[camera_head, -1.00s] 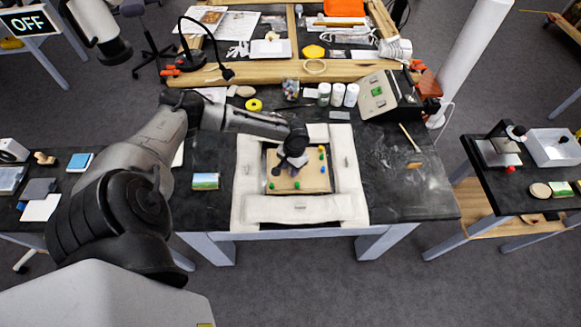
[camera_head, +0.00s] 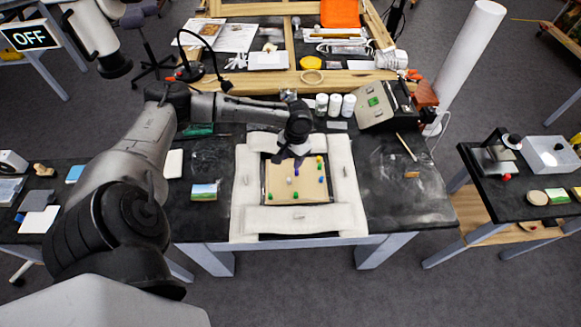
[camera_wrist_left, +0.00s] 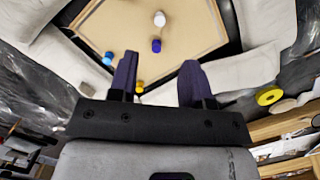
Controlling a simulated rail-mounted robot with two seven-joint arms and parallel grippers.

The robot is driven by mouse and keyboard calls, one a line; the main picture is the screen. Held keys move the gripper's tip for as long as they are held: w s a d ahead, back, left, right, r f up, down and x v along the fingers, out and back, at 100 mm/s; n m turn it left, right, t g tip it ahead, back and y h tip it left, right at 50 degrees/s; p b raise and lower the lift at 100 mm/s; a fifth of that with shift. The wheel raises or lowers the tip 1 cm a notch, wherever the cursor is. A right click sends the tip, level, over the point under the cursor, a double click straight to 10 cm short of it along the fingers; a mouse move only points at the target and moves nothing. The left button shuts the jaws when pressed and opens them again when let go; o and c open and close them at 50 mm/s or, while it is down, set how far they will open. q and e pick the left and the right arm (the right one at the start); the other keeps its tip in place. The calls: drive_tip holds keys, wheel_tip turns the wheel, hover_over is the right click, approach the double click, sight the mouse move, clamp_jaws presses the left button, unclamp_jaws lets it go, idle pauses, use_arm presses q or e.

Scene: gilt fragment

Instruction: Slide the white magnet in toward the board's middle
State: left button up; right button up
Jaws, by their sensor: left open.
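The tan board (camera_head: 300,196) lies inside a frame of pale padded cushions on the dark table. The small white magnet (camera_head: 289,181) is on its left-middle part; it also shows in the left wrist view (camera_wrist_left: 159,18). A dark blue-purple magnet (camera_wrist_left: 156,46) lies between it and my gripper. My left gripper (camera_wrist_left: 157,78) is open and empty, its purple fingers apart at the board's far edge. In the head view my left gripper (camera_head: 291,160) partly hides that edge. My right gripper is not in view.
A blue magnet (camera_wrist_left: 107,58) and a yellow magnet (camera_wrist_left: 139,87) lie near the board's edge by my fingers. The near cushion (camera_head: 300,219) borders the board. White bottles (camera_head: 335,104) stand behind it.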

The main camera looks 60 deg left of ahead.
use_arm(q)
drive_tip(key=r, duration=0.3)
drive_tip(key=shift+w+a+r, duration=0.1)
drive_tip(key=shift+w+r, duration=0.1)
drive_tip(key=shift+w, duration=0.05)
idle(0.6)
